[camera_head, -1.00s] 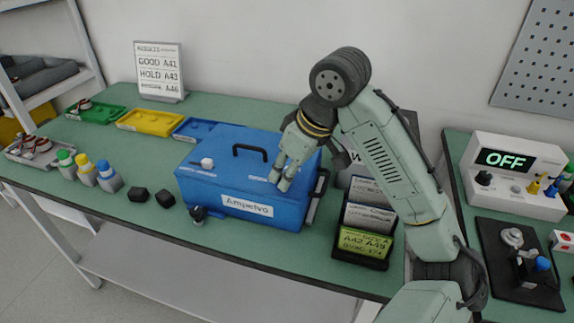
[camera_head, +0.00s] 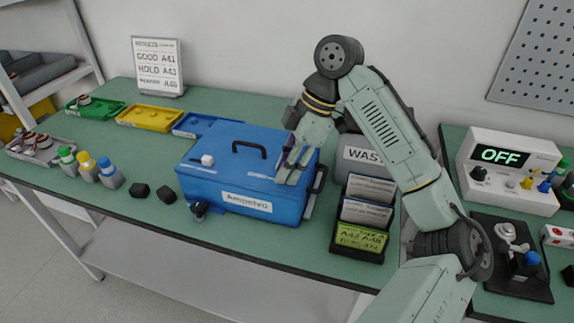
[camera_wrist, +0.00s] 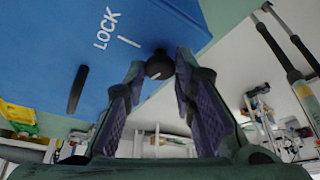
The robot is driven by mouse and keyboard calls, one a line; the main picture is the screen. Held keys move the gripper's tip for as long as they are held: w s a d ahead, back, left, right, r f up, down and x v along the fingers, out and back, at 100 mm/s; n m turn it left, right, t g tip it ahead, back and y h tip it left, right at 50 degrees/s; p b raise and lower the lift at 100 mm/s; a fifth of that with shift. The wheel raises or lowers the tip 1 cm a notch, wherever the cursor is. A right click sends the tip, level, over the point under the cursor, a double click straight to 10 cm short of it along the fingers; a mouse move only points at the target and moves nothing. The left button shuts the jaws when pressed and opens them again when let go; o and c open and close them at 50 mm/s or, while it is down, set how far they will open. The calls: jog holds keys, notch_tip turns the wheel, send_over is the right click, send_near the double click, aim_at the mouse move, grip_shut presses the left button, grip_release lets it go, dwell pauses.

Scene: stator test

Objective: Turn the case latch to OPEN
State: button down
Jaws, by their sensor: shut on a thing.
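The blue case (camera_head: 215,184) stands on the green bench, with a black handle (camera_head: 250,148) on its lid. My gripper (camera_head: 290,177) is at the right part of the lid, pointing down, and hides the latch in the head view. In the wrist view my gripper (camera_wrist: 160,66) has its fingertips on both sides of the round black latch knob (camera_wrist: 158,67) and is shut on it. The knob carries a small white mark. The word LOCK (camera_wrist: 107,27) and a white line are printed on the case beside it. No OPEN label is readable.
A card rack (camera_head: 362,222) and a grey waste bin (camera_head: 365,155) stand close to the case's right. A white unit reading OFF (camera_head: 508,170) stands on the right bench.

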jog(key=shift+w+n+g, duration=0.1)
jog(key=shift+n+g, duration=0.3)
jog(key=shift+n, duration=0.7)
jog(key=shift+h, duration=0.3)
jog(key=c, duration=1.3)
grip_release()
jog(key=shift+c, duration=0.2)
jog(key=v, duration=1.2)
jog(key=shift+f, duration=0.1)
